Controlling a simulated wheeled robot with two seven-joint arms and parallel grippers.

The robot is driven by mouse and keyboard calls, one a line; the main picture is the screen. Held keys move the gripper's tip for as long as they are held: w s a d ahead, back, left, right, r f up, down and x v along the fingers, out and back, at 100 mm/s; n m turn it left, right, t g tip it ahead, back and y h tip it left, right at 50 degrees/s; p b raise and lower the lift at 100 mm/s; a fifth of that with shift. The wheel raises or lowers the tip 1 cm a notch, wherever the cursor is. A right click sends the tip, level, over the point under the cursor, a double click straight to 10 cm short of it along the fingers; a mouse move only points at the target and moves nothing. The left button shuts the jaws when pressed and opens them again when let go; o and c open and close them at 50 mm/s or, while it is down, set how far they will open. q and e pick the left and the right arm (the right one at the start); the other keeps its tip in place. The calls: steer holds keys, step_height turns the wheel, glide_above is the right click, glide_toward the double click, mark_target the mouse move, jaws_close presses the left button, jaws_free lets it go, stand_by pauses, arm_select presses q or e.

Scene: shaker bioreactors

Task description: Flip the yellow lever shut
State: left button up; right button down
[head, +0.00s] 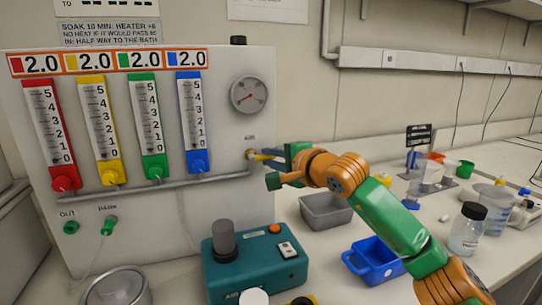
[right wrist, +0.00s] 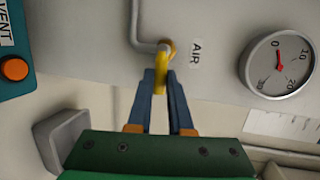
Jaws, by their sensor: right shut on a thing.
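The yellow lever (head: 256,154) is on a valve at the right end of the grey pipe (head: 190,182), on the front of the white panel (head: 215,100). In the right wrist view the lever (right wrist: 160,62) sits beside the "AIR" label. My right gripper (head: 277,157) reaches it from the right. In the right wrist view, its two blue fingers (right wrist: 160,80) are closed around the lever's free end, which they partly hide. My left gripper is not in view.
A pressure gauge (head: 248,94) is above the valve. Colored flow meters (head: 102,130) line the panel. A teal device (head: 255,262), a grey bin (head: 326,210) and a blue basket (head: 373,261) stand on the bench below the arm.

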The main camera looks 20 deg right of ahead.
steer(key=c, duration=0.8)
jaws_free()
steer(key=shift+c, duration=0.2)
steer(key=b+v, duration=0.3)
steer(key=v, duration=0.4)
